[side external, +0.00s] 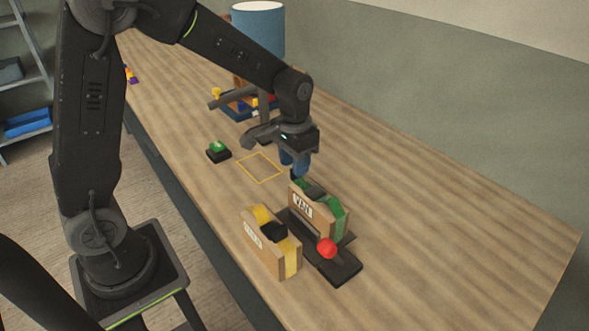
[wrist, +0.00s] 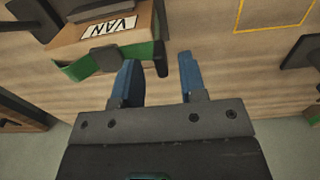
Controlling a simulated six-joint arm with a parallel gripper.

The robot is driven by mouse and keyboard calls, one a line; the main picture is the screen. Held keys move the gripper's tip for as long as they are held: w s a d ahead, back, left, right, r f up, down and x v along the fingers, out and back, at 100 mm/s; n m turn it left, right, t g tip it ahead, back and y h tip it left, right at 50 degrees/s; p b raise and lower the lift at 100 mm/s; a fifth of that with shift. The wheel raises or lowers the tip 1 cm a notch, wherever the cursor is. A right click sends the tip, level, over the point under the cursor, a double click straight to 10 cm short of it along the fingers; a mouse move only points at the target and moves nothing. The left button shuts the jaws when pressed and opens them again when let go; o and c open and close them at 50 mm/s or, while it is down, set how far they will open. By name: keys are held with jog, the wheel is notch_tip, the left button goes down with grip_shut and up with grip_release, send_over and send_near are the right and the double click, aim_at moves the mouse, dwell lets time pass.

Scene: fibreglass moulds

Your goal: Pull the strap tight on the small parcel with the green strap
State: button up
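The small parcel with the green strap (side external: 305,204) stands upright on a dark base, with a "VAN" label on its side and a black buckle on top. In the wrist view the parcel (wrist: 118,38) is at upper left with its green strap (wrist: 112,62). My gripper (side external: 294,167) is just above and behind the parcel's far end. In the wrist view my gripper (wrist: 157,62) has its blue fingers apart. A dark narrow piece (wrist: 161,50) shows between the fingertips; whether they touch it I cannot tell.
A parcel with a yellow strap (side external: 286,258) stands close at left. A red ball knob (side external: 326,248) is on the dark base (side external: 345,268). A green button (side external: 218,147), a yellow outlined square (side external: 260,167) and a tray of coloured pieces (side external: 236,109) lie farther back. The table's right side is clear.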

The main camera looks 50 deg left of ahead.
jog(key=shift+f, duration=1.3)
jog(key=shift+c, duration=0.4)
grip_shut()
jog(key=shift+a, duration=0.1)
